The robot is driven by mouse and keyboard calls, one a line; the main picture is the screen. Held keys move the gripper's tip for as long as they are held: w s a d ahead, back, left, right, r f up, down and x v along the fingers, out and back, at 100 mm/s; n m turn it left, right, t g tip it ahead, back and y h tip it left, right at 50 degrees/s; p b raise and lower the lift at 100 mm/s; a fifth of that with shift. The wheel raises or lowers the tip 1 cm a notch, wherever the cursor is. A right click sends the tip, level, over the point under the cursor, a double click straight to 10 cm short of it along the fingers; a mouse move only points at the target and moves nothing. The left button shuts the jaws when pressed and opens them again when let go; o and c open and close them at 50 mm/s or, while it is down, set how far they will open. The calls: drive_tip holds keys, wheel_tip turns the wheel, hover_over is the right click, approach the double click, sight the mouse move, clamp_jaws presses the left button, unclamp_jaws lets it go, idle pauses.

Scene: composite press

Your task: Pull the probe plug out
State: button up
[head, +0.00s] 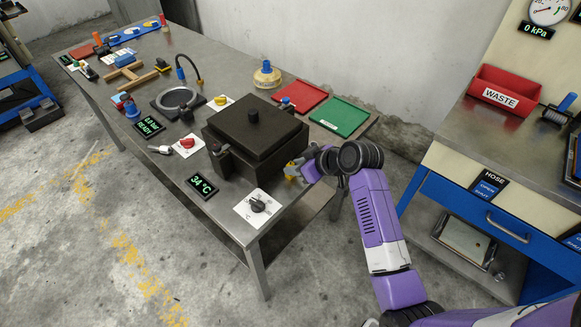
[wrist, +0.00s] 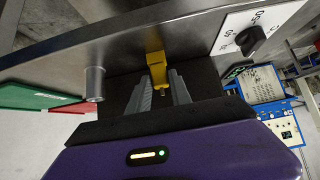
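The yellow probe plug (wrist: 155,66) shows in the wrist view at the metal edge, between the tips of my gripper's two grey fingers. In the head view, my gripper (head: 296,172) is at the lower right side of the dark box-shaped press (head: 258,143), near the table's front edge. Only a little yellow shows there beside the fingers. The fingers stand on both sides of the plug. I cannot tell whether they press on it or leave a small gap. The plug's far end is hidden.
The steel table (head: 236,228) carries a 34 °C display (head: 201,187), a dial (head: 259,202), a red tray (head: 300,97) and a green tray (head: 339,117). A second bench with a red waste bin (head: 504,91) stands to the right. Bare floor lies in front.

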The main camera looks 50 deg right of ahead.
clamp_jaws()
drive_tip(key=shift+r, duration=0.25)
drive_tip(key=shift+r+p, duration=2.3)
